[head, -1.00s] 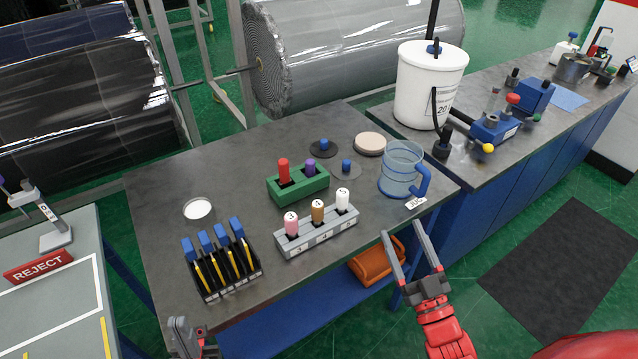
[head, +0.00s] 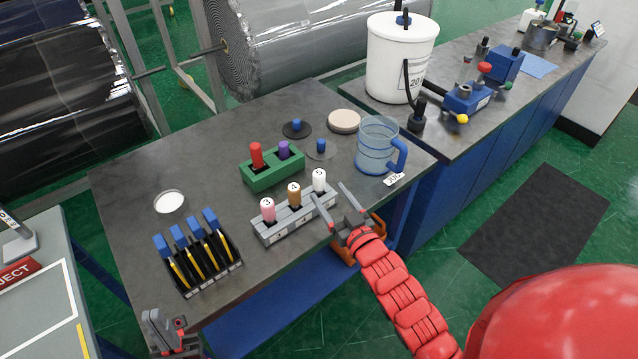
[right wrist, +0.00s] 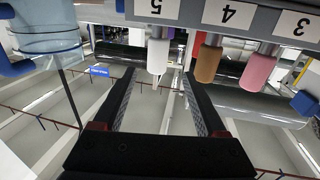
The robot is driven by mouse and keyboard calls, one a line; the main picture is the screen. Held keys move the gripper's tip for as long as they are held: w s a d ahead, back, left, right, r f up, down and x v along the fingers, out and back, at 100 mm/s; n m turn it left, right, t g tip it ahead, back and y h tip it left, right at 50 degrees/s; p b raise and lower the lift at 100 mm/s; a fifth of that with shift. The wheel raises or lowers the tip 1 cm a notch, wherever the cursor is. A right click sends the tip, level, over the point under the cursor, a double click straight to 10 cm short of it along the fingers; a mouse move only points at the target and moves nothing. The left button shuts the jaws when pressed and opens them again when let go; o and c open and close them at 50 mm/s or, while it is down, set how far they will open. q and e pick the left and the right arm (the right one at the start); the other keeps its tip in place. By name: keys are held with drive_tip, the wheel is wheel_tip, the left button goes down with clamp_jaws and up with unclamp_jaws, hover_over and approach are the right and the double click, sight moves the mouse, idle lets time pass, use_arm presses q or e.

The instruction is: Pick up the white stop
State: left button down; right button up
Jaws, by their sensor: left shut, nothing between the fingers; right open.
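The white stop (head: 319,179) stands upright in the right-hand slot of the grey rack (head: 297,223), beside a brown stop (head: 294,195) and a pink stop (head: 268,209). My right gripper (head: 330,192) is open and empty, its fingers pointing at the white stop from the rack's right end. In the right wrist view, which is upside down, the white stop (right wrist: 158,55) lies ahead, in line with the gap between the fingers (right wrist: 158,88) and under the label 5. My left gripper (head: 170,325) is shut and empty at the table's front left corner.
A clear jug with a blue handle (head: 376,147) stands right of the rack. A green block (head: 272,172) with red and purple stops is behind it. A black holder (head: 207,275) with blue-topped items is at left. The grey table's (head: 130,195) left part is mostly clear.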

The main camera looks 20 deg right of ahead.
sight(322, 180)
drive_tip(key=shift+w+a+r, duration=0.1)
drive_tip(key=shift+w+a, duration=0.05)
drive_tip(key=shift+w, duration=0.7)
drive_tip(key=w+p, duration=0.1)
drive_tip(key=w, duration=0.1)
drive_tip(key=w+p, duration=0.1)
drive_tip(key=w, duration=0.1)
drive_tip(key=shift+w+a+r, duration=0.15)
drive_tip(key=shift+w, duration=0.5)
clamp_jaws()
